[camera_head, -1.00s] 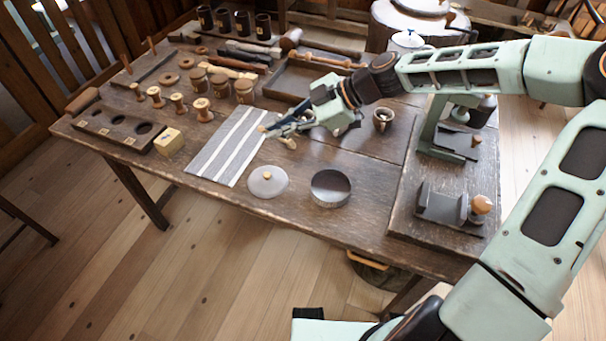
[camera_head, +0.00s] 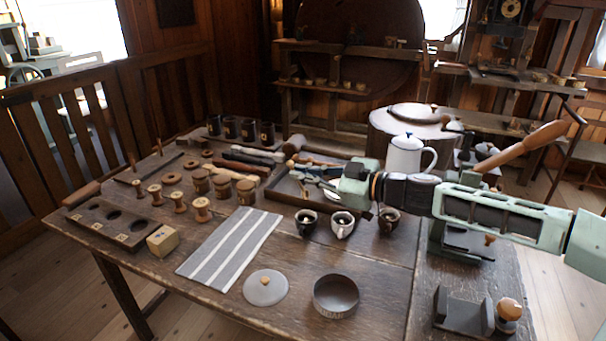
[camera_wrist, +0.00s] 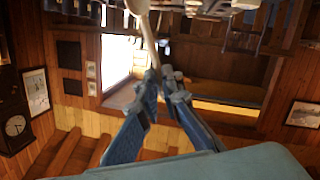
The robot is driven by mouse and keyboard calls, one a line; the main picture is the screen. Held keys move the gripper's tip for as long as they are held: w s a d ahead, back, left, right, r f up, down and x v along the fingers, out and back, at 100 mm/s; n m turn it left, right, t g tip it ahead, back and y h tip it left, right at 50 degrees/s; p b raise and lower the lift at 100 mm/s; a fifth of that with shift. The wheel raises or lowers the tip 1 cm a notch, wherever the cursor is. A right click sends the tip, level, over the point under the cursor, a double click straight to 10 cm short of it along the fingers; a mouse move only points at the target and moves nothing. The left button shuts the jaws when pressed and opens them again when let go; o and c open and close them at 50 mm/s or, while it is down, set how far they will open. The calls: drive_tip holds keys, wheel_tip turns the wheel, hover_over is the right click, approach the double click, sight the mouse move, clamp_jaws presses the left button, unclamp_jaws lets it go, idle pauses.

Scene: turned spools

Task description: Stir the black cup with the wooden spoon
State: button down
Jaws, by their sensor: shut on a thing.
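The black cup (camera_head: 306,222) stands upright on the table, leftmost of three small cups. A white cup (camera_head: 342,224) is beside it, and a dark brown cup (camera_head: 388,220) is to the right. My gripper (camera_head: 322,180) is above and behind the cups, pointing left over the dark tray. In the wrist view my gripper (camera_wrist: 160,80) is shut on the pale wooden spoon (camera_wrist: 147,40), which runs up out of the top edge. I cannot clearly make out the spoon in the head view. The inside of the black cup is too small to tell.
A dark tray (camera_head: 283,193) with tools lies behind the cups. A white enamel pot (camera_head: 404,155) stands behind my arm. A striped cloth (camera_head: 230,245), a grey lid (camera_head: 265,288) and a round dark tin (camera_head: 336,296) are in front. Wooden spools stand at left.

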drive_tip(key=shift+d+f+b, duration=0.1)
drive_tip(key=shift+f+b, duration=2.9)
drive_tip(key=shift+f, duration=1.05)
drive_tip(key=shift+w, duration=0.1)
drive_tip(key=shift+d+f+b, duration=0.1)
drive_tip(key=shift+d+b, duration=0.2)
drive_tip(key=shift+b, duration=0.25)
drive_tip(key=shift+w+a+b, duration=0.2)
drive_tip(key=shift+w+b, duration=0.1)
drive_tip(key=shift+b, duration=0.4)
drive_tip(key=shift+s+a+b, duration=0.1)
drive_tip(key=shift+a+b, duration=0.15)
drive_tip(key=shift+b, duration=0.2)
drive_tip(key=shift+s+a+b, duration=0.1)
drive_tip(key=shift+s+b, duration=0.25)
drive_tip(key=shift+b, duration=0.25)
drive_tip(key=shift+s, duration=0.1)
